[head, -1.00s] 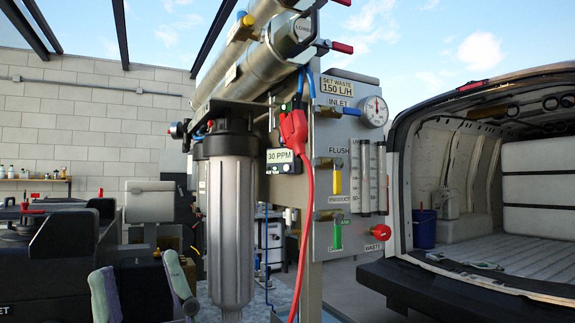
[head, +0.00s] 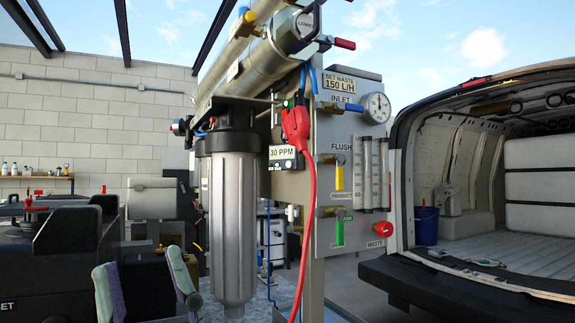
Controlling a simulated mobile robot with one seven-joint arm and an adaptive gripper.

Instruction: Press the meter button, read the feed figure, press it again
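The meter (head: 282,160) is a small dark unit on the upright panel, partly behind a red plug-like fitting with a red cable. Its pale display (head: 281,152) reads 30 PPM. Small details show on the dark face under the display, but I cannot make out which is the button. I cannot tell whether the figure is for the feed. My gripper is not in view, and nothing is seen touching the meter.
A grey filter housing (head: 234,215) hangs left of the meter, under slanted metal tubes (head: 262,68). The red cable (head: 309,220) hangs in front of the panel. Valves, a gauge (head: 377,107) and flow tubes are to the right. An open van (head: 480,190) stands beyond.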

